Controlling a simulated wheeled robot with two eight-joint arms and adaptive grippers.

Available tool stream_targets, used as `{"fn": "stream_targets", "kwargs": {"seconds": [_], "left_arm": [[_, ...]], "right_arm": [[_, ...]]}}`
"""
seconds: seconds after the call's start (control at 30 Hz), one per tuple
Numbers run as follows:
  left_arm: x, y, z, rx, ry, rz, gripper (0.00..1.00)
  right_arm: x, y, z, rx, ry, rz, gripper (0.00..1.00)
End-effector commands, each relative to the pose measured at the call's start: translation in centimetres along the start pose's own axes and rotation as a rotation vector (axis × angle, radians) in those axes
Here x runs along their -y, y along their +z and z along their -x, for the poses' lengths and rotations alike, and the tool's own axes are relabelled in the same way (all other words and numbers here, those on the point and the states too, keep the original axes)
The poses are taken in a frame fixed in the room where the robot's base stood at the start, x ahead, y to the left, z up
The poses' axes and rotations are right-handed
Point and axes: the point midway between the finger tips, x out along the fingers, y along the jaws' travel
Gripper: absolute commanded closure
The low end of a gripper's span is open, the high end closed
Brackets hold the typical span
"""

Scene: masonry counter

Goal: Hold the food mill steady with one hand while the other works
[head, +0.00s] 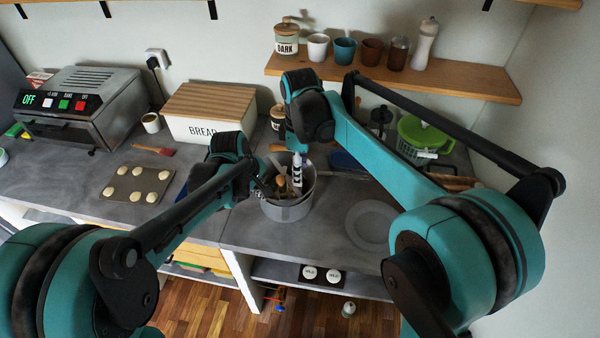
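The food mill (290,212) appears as a grey round pot near the counter's front edge, in the middle of the head view. A wooden-coloured part (281,187) shows inside it. My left gripper (264,188) is at the pot's left rim; whether it touches the rim is unclear. My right gripper (296,180) points down over the pot's opening, close to the wooden part. The fingers of both grippers are too small and too hidden to show whether they are open or shut. My arms hide some of the counter behind the pot.
A grey plate (372,222) lies to the right. A shelf (462,86) holds cups.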

Motion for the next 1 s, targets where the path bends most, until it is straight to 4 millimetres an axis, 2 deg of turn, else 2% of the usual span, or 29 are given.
{"fn": "stream_targets", "kwargs": {"seconds": [0.43,1.0], "left_arm": [[0.0,-0.1,0.0,-0.001,0.0,0.0,1.0],[0.0,0.0,0.0,-0.001,0.0,0.0,1.0]], "right_arm": [[0.0,0.0,4.4,0.0,0.0,0.0,0.55],[0.0,0.0,4.8,0.0,0.0,0.0,0.55]]}}
